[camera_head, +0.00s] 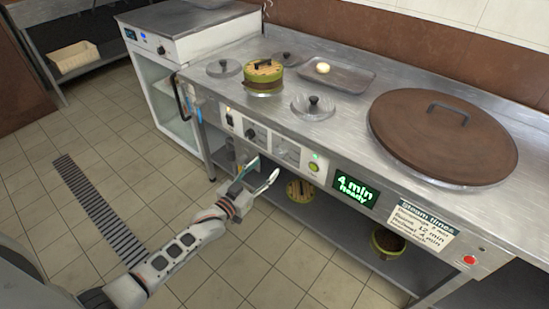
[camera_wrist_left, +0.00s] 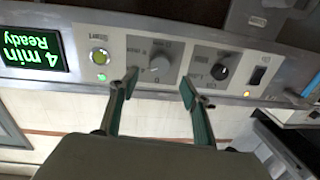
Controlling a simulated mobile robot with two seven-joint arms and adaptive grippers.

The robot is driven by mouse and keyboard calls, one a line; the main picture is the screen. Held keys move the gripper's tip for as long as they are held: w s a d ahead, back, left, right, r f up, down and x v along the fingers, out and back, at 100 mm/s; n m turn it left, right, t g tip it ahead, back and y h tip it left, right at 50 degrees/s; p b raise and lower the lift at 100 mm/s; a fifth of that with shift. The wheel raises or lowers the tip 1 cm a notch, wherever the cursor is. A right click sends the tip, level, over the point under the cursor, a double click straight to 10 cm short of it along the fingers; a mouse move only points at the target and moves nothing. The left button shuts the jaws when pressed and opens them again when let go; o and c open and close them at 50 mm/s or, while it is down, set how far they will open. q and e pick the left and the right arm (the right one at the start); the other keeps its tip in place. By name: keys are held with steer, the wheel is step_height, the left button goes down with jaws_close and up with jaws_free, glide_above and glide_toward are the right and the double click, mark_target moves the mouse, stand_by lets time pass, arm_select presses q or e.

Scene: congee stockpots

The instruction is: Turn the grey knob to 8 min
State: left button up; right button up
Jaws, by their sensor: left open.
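The grey knob (camera_wrist_left: 160,65) is on a light plate of the control panel, and in the left wrist view it shows upside down between my fingertips. In the head view it is too small to make out clearly. My left gripper (camera_head: 266,169) is open and empty in front of the panel. Its two fingers (camera_wrist_left: 160,82) point at the knob, one to each side, apparently short of it. The green display (camera_head: 356,190) reads "4 min Ready". My right gripper is in neither view.
A black knob (camera_wrist_left: 220,72) and a lit green button (camera_wrist_left: 100,57) flank the grey knob. A steam times card (camera_head: 422,225) and red button (camera_head: 469,260) are further right. Above, the counter holds a large brown lid (camera_head: 430,140) and a yellow-green steamer (camera_head: 263,77).

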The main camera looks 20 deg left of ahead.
mark_target(279, 154)
arm_select(q)
steer(key=b+x, duration=0.1)
steer(key=x, duration=0.5)
steer(key=shift+w+f+b, duration=0.15)
steer(key=shift+w+b, duration=0.15)
steer(key=shift+w, duration=0.05)
steer(key=shift+w+d, duration=0.2)
steer(key=shift+w, duration=0.25)
steer(key=c, duration=1.1)
